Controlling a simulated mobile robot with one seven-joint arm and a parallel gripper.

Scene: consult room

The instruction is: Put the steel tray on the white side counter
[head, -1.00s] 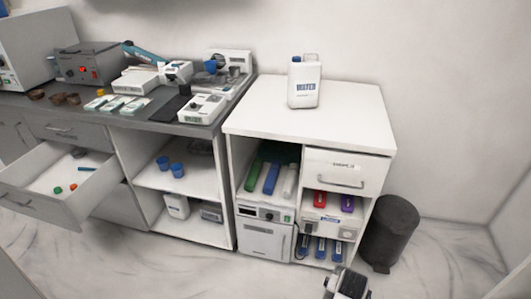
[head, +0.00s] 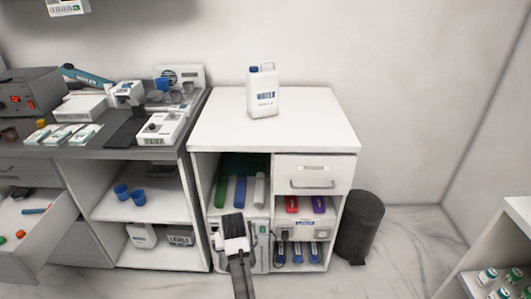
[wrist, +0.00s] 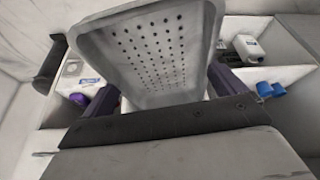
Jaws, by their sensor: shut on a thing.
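The steel tray (wrist: 150,50) is a grey perforated tray with a raised rim, large in the wrist view. My gripper (wrist: 163,98) is shut on its near edge, with a dark finger at each side. In the head view my gripper (head: 235,228) is in front of the white cabinet, lower than its top; I cannot make out the tray there. The white side counter (head: 220,128) is the flat top of that cabinet. A white jug with a blue cap (head: 263,92) stands upright near its back edge.
The counter top is clear in front of and beside the jug. Left of it is a dark worktop (head: 95,150) crowded with instruments, with an open drawer (head: 40,235) below. A dark bin (head: 360,228) stands right of the cabinet. A white shelf (head: 515,225) is at far right.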

